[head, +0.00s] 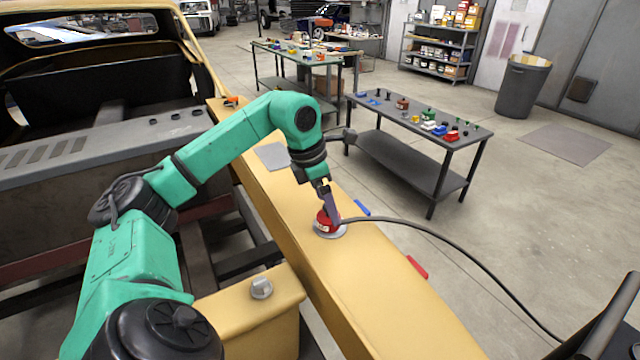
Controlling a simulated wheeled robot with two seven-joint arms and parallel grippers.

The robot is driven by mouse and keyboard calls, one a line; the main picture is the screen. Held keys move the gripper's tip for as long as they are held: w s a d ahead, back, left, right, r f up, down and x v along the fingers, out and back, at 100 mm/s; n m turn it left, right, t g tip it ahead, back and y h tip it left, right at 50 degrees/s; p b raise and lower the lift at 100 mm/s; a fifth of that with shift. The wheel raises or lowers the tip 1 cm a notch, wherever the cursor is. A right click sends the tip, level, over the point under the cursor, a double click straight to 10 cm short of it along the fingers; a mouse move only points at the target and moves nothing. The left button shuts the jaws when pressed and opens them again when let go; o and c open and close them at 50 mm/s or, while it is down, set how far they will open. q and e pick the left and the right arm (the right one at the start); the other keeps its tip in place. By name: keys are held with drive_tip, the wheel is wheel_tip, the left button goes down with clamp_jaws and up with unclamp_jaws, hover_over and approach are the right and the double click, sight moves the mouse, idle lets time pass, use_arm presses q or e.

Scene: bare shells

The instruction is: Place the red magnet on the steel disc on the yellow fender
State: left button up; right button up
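The red magnet (321,222), round with a pale label, is on the far half of the yellow fender (350,285). The steel disc (330,235) shows as a pale rim under it; whether the two touch is hard to tell. My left gripper (331,208) points down at the magnet from above, and a grey-purple finger overlaps its right side. The second finger is not clearly visible, so I cannot tell whether the gripper is closed on the magnet. My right gripper is not in view.
A black cable (440,236) runs from near the disc to the lower right. A blue piece (362,207) and a red piece (417,266) lie along the fender's right edge. A grey plate (272,156) lies farther back. A cluttered workbench (395,150) stands beyond.

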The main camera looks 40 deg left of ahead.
use_arm(q)
drive_tip(key=p+v, duration=0.1)
drive_tip(key=v, duration=0.9)
drive_tip(key=shift+d, duration=0.1)
